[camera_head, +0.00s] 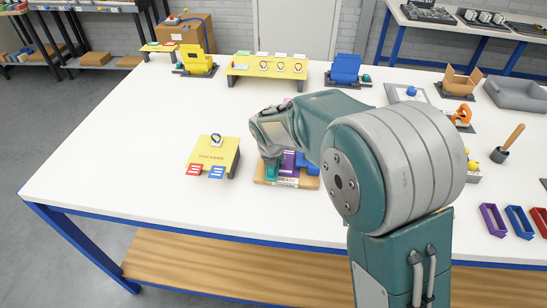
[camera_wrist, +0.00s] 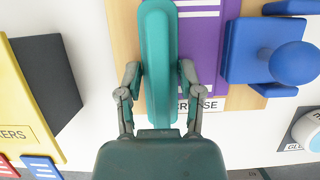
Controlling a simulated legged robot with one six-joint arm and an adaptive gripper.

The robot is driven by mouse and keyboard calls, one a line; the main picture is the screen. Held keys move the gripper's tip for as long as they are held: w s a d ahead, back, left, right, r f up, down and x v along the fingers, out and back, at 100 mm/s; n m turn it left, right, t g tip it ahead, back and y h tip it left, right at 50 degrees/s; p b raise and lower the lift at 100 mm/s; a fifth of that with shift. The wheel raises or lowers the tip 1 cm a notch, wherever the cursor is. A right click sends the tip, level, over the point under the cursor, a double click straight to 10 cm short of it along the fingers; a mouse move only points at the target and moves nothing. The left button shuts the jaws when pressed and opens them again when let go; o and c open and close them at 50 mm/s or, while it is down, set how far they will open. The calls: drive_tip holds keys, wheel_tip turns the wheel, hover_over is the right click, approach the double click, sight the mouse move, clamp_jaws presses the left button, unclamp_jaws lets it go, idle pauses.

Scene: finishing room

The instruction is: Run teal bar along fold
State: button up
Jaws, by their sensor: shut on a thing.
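The teal bar (camera_wrist: 158,50) stands lengthwise between the two fingers of my gripper (camera_wrist: 159,78) in the wrist view. The gripper is shut on it. Below it is a wooden board (camera_wrist: 125,35), with a purple folded piece (camera_wrist: 205,45) just right of the bar. I cannot tell whether the bar touches the purple piece. In the head view the purple piece (camera_head: 288,163) and the bar (camera_head: 272,169) show on the board (camera_head: 262,183), partly hidden by my arm.
A blue block with a round knob (camera_wrist: 288,62) sits at the board's right. A yellow sticker stand (camera_head: 213,153) with red and blue stickers is left of the board. Yellow and blue holders and a long yellow stand (camera_head: 265,66) line the back. The table's left is clear.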

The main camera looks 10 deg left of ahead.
drive_tip(key=shift+w, duration=1)
drive_tip(key=shift+w+a, duration=0.1)
drive_tip(key=shift+w, duration=0.4)
drive_tip(key=shift+w, duration=0.1)
drive_tip(key=shift+w, duration=0.35)
drive_tip(key=shift+r, duration=3.5)
